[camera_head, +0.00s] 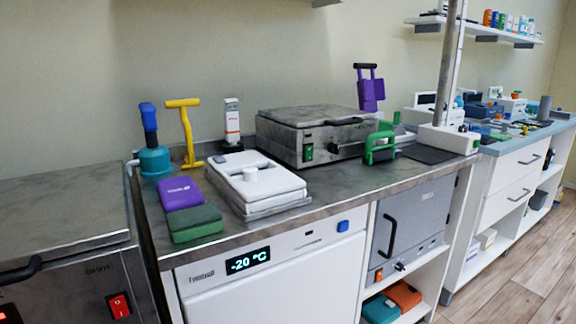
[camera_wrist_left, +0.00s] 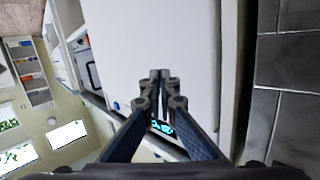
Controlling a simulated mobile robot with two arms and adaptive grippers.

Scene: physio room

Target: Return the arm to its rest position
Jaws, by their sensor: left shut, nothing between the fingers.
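My left gripper (camera_wrist_left: 160,78) shows in the left wrist view with its two fingers together, shut and empty. Behind it is the white front of the freezer (camera_wrist_left: 150,40), with its lit display partly hidden by the fingers. The fingers hold nothing. Neither arm nor gripper shows in the head view. There the freezer (camera_head: 280,285) stands under the counter and its display reads -20 °C. My right gripper is in neither view.
The counter (camera_head: 340,195) holds a purple box (camera_head: 180,193), a green box (camera_head: 195,224), a white device (camera_head: 255,180) and a metal hot-plate unit (camera_head: 315,135). A steel unit (camera_head: 70,215) stands at the left. Open floor (camera_head: 520,275) lies at the right.

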